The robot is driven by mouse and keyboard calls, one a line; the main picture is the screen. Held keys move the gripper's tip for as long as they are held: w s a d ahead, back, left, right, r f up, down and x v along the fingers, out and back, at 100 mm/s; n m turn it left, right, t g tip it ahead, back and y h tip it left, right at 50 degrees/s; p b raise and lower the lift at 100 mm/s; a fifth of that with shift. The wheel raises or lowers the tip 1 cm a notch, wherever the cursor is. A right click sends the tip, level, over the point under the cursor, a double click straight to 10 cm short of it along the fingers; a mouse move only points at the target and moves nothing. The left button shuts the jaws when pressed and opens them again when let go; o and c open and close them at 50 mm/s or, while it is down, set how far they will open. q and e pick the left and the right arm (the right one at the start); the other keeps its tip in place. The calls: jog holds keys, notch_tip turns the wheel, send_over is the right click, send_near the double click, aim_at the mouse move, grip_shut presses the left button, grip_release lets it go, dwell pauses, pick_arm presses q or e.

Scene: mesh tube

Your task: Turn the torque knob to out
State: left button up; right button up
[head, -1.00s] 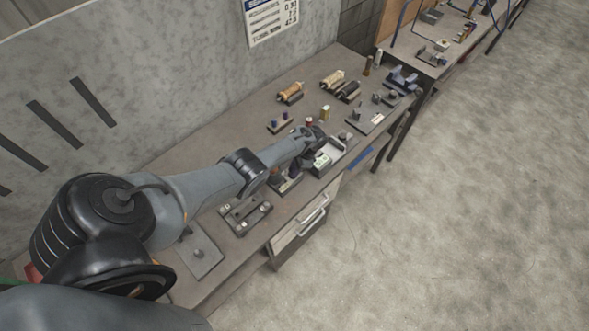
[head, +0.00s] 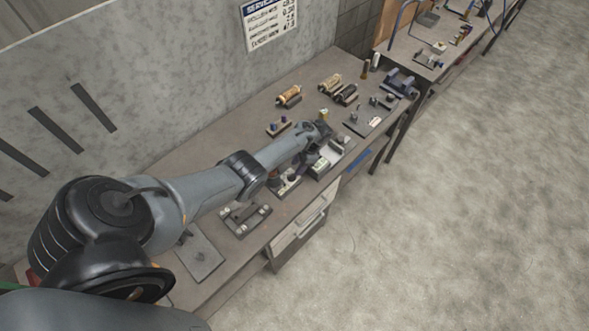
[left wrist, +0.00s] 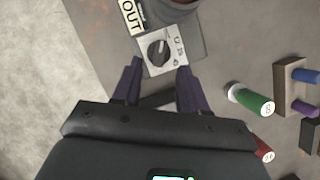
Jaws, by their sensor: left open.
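The torque knob (left wrist: 158,53) is a dark round dial with a pale pointer mark. It sits on a light plate (left wrist: 178,60) with small printed symbols in the left wrist view. In the head view my left gripper (head: 322,134) is over the bench; the knob cannot be made out there. My right gripper is not in view.
On the bench (head: 225,150), a green cylinder (left wrist: 252,101) and a red cylinder (left wrist: 262,150) lie right of the gripper. A block with blue and purple pegs (left wrist: 292,85) is farther right. Coils (head: 289,96) and a blue-grey vise (head: 401,83) stand farther along the bench.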

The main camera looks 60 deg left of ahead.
pick_arm(q)
jog(key=v, duration=0.5)
jog(key=shift+w+r, duration=0.1)
jog(key=shift+r, duration=0.25)
jog(key=s+d+t+y+p, duration=0.1)
jog(key=s+d+t, duration=0.1)
jog(key=s+d, duration=0.35)
jog(key=s+d+t+y+p, duration=0.1)
jog(key=s+d+t, duration=0.15)
jog(key=d, duration=0.65)
jog(key=s+d+r+t+h, duration=0.3)
jog(key=s+d+r, duration=1)
jog(key=d+r, duration=0.1)
jog(key=shift+r+n+p, duration=0.35)
jog(key=shift+r+n, duration=0.05)
jog(key=shift+r, duration=0.15)
jog(key=shift+t, duration=0.25)
